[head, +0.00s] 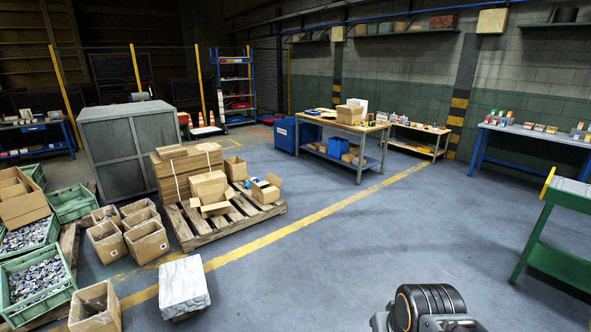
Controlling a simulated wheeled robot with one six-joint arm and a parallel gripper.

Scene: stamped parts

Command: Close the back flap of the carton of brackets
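I cannot tell which carton holds the brackets; no carton's contents show clearly. On the wooden pallet (190,238) are an open carton with raised flaps (266,190) and a tan carton with a flap hanging at its front (208,186). A larger open carton (22,205) stands at the far left edge. A tan carton (349,114) sits on the middle workbench, too small to read its flaps. Part of my arm shows at the bottom right, over bare floor, well away from all the cartons. My gripper's fingers are not in view.
Green crates of metal parts (35,280) and several open-topped boxes (146,240) crowd the left. A white-wrapped block (184,286) stands on the floor at front. A wooden workbench (342,128) is at the back, a green bench (550,255) at right. The middle floor is clear.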

